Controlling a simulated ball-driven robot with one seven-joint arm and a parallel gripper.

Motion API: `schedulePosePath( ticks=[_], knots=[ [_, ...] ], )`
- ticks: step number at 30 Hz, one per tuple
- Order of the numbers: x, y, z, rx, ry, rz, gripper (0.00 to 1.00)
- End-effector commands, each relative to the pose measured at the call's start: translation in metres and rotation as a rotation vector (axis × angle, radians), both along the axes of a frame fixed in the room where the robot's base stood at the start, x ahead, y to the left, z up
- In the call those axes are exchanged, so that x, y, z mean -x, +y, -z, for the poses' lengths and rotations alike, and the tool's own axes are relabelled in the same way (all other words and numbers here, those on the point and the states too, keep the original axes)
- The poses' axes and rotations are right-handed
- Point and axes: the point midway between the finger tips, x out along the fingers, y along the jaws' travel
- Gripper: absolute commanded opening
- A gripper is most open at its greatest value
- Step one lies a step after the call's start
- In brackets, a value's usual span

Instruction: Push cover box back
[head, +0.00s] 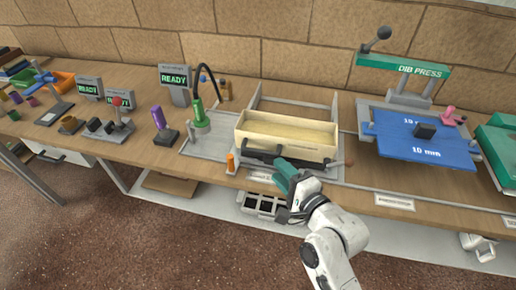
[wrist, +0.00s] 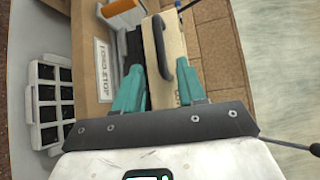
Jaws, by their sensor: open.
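The cover box (head: 286,132) is a pale, open-topped wooden box at the middle of the bench in the head view, with a dark bar along its front. In the wrist view its pale front wall (wrist: 176,30) carries a black handle (wrist: 160,48).
The box sits in a grey metal frame (head: 210,146) with rails behind it. An orange post (head: 230,162) stands at its front left. The DIB PRESS (head: 412,130) with a blue plate is to the right. A green lamp-like tool (head: 200,112) and a purple piece (head: 158,116) stand left.

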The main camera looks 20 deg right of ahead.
Motion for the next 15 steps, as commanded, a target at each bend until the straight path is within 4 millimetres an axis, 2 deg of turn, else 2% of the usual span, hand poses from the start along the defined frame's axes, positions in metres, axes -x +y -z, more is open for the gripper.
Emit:
schedulePosePath(
  ticks=[9, 15],
  knots=[
    [-0.055, 0.009, 0.006, 0.006, 0.0, -0.002, 0.4],
    [-0.083, 0.014, 0.011, 0.005, 0.001, -0.002, 0.4]
  ],
)
